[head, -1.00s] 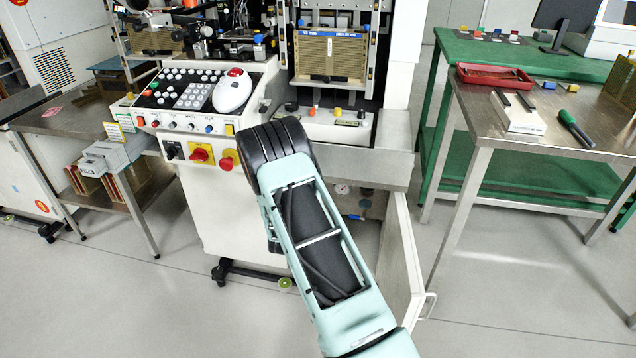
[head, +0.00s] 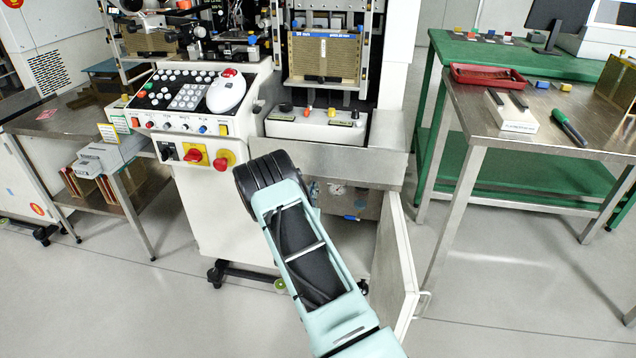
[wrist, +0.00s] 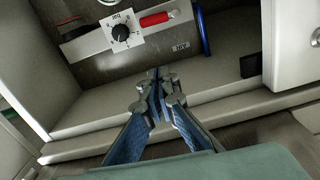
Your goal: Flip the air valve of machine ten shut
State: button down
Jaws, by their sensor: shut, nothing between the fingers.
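The air valve's red handle (wrist: 155,19) shows near the top of the wrist view. It lies nearly level, above a small AIR label (wrist: 181,47) and right of a black dial (wrist: 121,33) on a white plate. My gripper (wrist: 158,76) is shut and empty, with its fingertips below the dial and handle and apart from them in the picture. In the head view the open lower compartment of the machine shows a gauge (head: 337,188) and a blue part (head: 352,217).
The compartment's open door (head: 396,265) stands to the right of my arm. A blue ring-shaped part (wrist: 203,30) is right of the handle. Red knobs on yellow plates (head: 221,161) are on the machine's front. A steel table (head: 470,125) stands at right, with clear floor before it.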

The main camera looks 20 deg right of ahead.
jog(key=w+d+f+b, duration=0.3)
jog(key=w+d+b, duration=0.1)
jog(key=w, duration=0.3)
jog(key=shift+w+d+f, duration=0.35)
jog(key=shift+d, duration=0.15)
